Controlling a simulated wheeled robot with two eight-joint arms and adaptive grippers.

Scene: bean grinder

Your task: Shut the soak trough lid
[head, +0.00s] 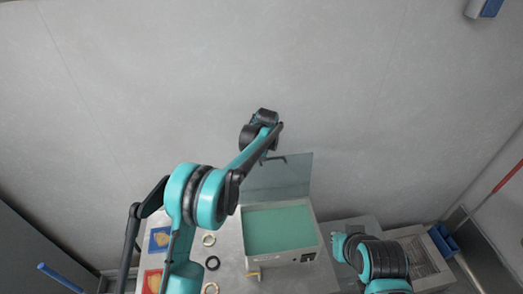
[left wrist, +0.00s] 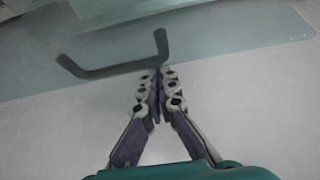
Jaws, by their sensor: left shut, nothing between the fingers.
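The soak trough (head: 317,240) is a pale box with a green inside, on the table in the head view. Its glassy grey-green lid (head: 290,178) stands raised at the trough's back side, so the trough is open. A dark bar handle (head: 278,159) is near the lid's upper edge; the handle (left wrist: 115,66) and lid (left wrist: 215,35) also show in the left wrist view. My left gripper (left wrist: 159,72) is shut and empty, its fingertips close to the lid's edge and handle; contact is unclear. In the head view my left wrist hides its fingers. My right gripper is not visible.
Rings (head: 212,263) lie on the table left of the trough, beside blue and red picture cards (head: 159,239). A grey tray (head: 425,255) and a blue bin (head: 443,239) are at the right.

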